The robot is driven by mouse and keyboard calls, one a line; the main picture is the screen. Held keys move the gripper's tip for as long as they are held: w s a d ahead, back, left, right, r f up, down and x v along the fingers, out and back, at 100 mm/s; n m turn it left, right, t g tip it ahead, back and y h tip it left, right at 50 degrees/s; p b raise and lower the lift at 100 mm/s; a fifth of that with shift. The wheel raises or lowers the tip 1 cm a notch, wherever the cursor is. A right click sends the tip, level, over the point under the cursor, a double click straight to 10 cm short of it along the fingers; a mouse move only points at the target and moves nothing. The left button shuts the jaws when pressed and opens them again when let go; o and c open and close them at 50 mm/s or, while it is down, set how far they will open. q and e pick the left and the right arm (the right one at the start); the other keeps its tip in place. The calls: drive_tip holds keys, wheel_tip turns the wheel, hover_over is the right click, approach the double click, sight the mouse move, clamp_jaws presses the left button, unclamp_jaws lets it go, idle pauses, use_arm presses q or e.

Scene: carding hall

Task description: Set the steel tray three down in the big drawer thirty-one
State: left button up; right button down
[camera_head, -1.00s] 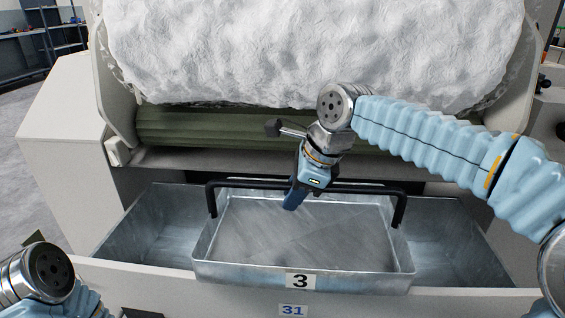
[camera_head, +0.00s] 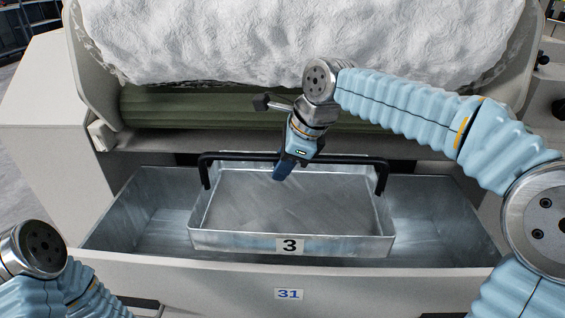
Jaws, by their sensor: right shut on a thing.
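The steel tray three (camera_head: 345,246) is a shallow metal pan with a "3" label on its front and a black bar handle (camera_head: 225,156) arching over it. It hangs level within the opening of the big drawer thirty-one (camera_head: 190,278), which is pulled out and carries a "31" label. I cannot tell whether the tray touches the drawer floor. My right gripper (camera_head: 284,170) points down at the middle of the handle and is shut on it. My left arm shows at the lower left, but its gripper is out of the picture.
A large roll of white fibre (camera_head: 300,40) sits above a green roller (camera_head: 200,115) behind the drawer. Pale machine panels (camera_head: 50,110) stand at the left. Bare drawer floor shows left (camera_head: 150,230) and right of the tray.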

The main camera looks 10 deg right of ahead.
wheel_tip(320, 180, down, 30)
drive_tip(key=w+b, duration=0.2)
drive_tip(key=b, duration=1)
drive_tip(key=shift+w+d+r, duration=0.15)
drive_tip(key=shift+w+d, duration=0.25)
idle(0.3)
drive_tip(key=c, duration=0.9)
unclamp_jaws()
drive_tip(key=p+v, duration=0.4)
drive_tip(key=v, duration=1)
